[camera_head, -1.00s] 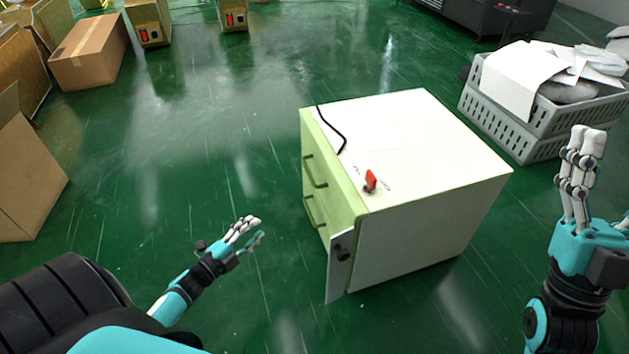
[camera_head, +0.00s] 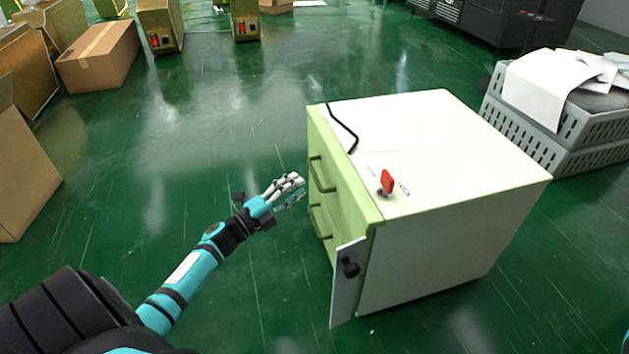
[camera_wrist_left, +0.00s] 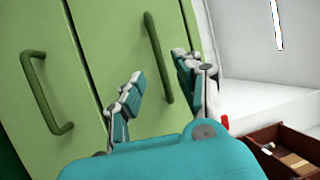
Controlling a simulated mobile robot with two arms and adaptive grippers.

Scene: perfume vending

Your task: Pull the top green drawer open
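The green-fronted cabinet (camera_head: 440,150) stands on the floor right of centre. Its top drawer handle (camera_head: 320,175) is a green bar on the front, with a second handle (camera_head: 318,221) below. My left gripper (camera_head: 295,187) is open and empty, just left of the drawer front and apart from it. In the left wrist view its fingers (camera_wrist_left: 158,85) are spread, with one handle (camera_wrist_left: 157,58) showing between and beyond them; it appears to be the top one. The other handle (camera_wrist_left: 45,95) is further left. My right gripper is out of view.
A narrow white panel (camera_head: 345,290) with a black knob juts from the cabinet's front right corner. A red item (camera_head: 387,182) and a black cable (camera_head: 343,130) lie on top. Grey crates (camera_head: 580,125) stand behind right. Cardboard boxes are at left; floor between is clear.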

